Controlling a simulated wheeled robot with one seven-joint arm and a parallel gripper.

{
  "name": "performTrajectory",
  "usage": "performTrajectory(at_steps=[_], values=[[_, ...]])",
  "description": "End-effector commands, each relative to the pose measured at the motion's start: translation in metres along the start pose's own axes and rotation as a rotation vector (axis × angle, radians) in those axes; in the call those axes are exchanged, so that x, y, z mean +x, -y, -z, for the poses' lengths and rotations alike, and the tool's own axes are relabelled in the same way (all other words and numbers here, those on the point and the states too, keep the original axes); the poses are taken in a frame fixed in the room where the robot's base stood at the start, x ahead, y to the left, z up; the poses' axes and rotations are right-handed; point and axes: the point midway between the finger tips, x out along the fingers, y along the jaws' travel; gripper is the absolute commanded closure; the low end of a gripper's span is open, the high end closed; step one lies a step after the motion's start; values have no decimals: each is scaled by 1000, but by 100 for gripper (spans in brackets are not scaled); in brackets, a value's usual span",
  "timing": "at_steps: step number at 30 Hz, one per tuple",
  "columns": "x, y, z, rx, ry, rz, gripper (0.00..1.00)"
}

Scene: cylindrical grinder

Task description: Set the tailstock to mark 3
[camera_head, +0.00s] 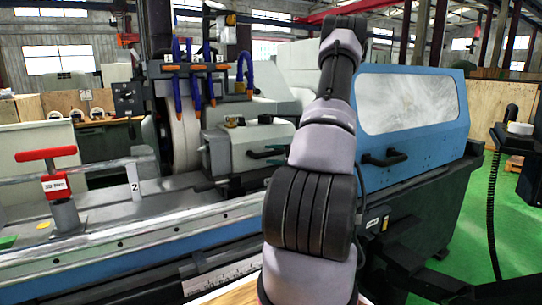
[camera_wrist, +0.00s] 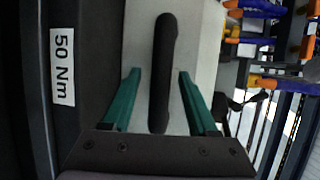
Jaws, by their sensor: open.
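In the wrist view my gripper (camera_wrist: 155,88) is open, its two green fingers spread apart. A long black handle (camera_wrist: 165,70) lies between them in the picture, in front of a pale surface; I cannot tell whether a finger touches it. A grey block (camera_head: 240,146) with a black handle (camera_head: 265,153), perhaps the tailstock, stands on the machine bed (camera_head: 90,235). A white plate marked 2 (camera_head: 134,188) stands to its left. I see no mark 3.
A red T-handled clamp (camera_head: 45,154) stands at the left of the bed. Blue hoses (camera_head: 180,85) with orange tips hang by the grinding wheel (camera_head: 184,135). A blue door (camera_head: 412,110) is at right. A 50 Nm label (camera_wrist: 62,66) shows in the wrist view.

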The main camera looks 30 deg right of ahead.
Motion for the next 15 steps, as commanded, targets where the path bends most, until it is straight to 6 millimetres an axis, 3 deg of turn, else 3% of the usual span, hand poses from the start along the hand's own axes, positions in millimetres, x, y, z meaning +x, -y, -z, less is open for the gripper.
performTrajectory(at_steps=[10, 12, 15], values=[[5, 0, 0, 0, 0, 0, 40], [4, 0, 0, 0, 0, 0, 67], [4, 0, 0, 0, 0, 0, 100]])
